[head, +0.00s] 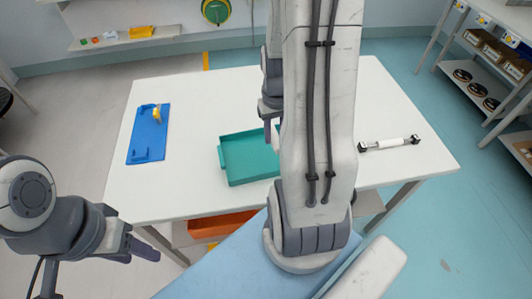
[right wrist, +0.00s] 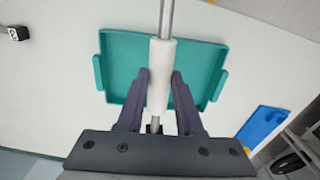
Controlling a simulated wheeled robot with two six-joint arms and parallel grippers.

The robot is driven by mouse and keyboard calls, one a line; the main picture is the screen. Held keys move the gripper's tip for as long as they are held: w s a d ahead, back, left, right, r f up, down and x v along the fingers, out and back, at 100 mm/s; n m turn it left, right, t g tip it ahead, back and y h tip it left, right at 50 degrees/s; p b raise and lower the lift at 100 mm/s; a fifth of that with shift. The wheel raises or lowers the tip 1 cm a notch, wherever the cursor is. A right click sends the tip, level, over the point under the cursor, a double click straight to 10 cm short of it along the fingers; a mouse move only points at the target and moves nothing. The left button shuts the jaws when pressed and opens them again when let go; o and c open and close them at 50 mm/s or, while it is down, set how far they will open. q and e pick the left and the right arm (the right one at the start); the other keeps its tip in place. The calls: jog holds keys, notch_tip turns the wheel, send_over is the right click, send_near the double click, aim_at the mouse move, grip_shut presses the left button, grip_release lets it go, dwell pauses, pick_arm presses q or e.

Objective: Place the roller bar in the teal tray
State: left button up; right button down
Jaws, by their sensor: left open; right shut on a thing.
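The teal tray (head: 232,179) lies on the white table, partly hidden behind my right arm in the head view. It also shows behind the fingers in the right wrist view (right wrist: 118,62). My right gripper (right wrist: 160,90) is shut on the roller bar (right wrist: 162,62), a white sleeve on a grey metal rod. The bar is in front of the tray in that view; its height above the tray is unclear. In the head view, my right gripper (head: 268,132) is mostly hidden and the held bar cannot be seen. My left gripper (head: 143,249) is open and empty, left of the table's front.
Another white roller with black ends (head: 390,143) lies on the table's right side. A blue stand (head: 148,135) with a yellow part is at the left. An orange bin (head: 222,223) sits below the tabletop. Shelves (head: 487,60) stand at the right.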

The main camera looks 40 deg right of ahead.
jog(key=s+d+m+b, duration=0.1)
jog(key=s+d, duration=0.2)
jog(key=s, duration=0.1)
jog(key=p, duration=0.1)
send_over(264, 154)
notch_tip(264, 154, down, 6)
notch_tip(264, 154, down, 4)
jog(key=shift+d+f+p, duration=0.1)
jog(key=shift+f+p, duration=0.15)
jog(key=shift+p, duration=0.1)
pick_arm(q)
jog(key=shift+a+f, duration=0.1)
jog(key=shift+f, duration=0.05)
pick_arm(e)
jog(key=shift+f, duration=0.35)
jog(key=c, duration=0.6)
grip_release()
pick_arm(q)
jog(key=shift+f, duration=0.2)
pick_arm(e)
jog(key=shift+o, duration=0.2)
